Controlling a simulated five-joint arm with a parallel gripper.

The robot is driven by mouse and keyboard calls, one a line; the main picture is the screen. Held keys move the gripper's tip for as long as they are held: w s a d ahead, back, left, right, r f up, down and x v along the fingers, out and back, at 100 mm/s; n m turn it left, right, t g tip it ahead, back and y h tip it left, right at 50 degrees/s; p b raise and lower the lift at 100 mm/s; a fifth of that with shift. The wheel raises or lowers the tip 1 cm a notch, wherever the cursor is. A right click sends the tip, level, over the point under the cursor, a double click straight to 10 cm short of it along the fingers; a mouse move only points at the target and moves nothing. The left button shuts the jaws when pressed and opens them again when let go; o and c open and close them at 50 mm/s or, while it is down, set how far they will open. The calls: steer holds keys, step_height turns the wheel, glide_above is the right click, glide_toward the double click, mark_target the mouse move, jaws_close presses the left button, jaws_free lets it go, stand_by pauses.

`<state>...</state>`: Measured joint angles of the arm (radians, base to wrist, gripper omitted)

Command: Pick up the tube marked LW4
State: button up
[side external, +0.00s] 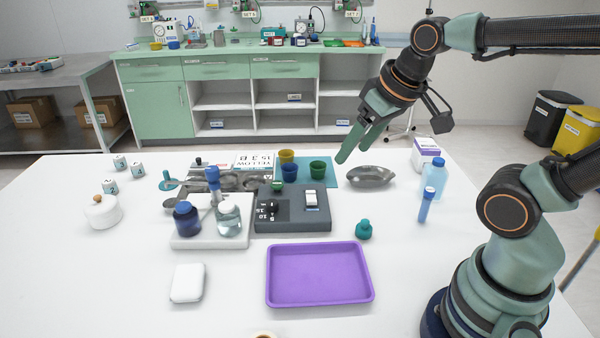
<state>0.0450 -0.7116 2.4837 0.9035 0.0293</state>
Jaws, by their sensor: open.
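My gripper (354,150) is open and empty, raised above the back of the white table near a grey metal dish. Its green fingers point down and left. Another blue-capped, tube-like item (213,186) rises from the white tray at the left, behind two small bottles. I cannot read the mark LW4 on either one. My gripper is apart from both.
A purple tray (319,274) lies at the front and a dark grey device (292,209) in the middle. The white tray (209,240) holds bottles.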

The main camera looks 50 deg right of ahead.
steer(key=d+f+m+g+h, duration=0.1)
steer(key=d+f+m+g, duration=0.25)
steer(key=d+m, duration=0.55)
steer(key=m+g+y, duration=0.1)
steer(key=m+g, duration=0.1)
steer(key=m, duration=0.4)
glide_above(429, 189)
steer(key=f, duration=0.5)
steer(key=shift+w+a+f, duration=0.1)
steer(key=shift+w+a, duration=0.15)
steer(key=f, duration=0.6)
steer(key=shift+s+d+f, duration=0.2)
steer(key=shift+s, duration=0.05)
steer(key=shift+s+f, duration=0.15)
steer(key=shift+f, duration=2.85)
jaws_close()
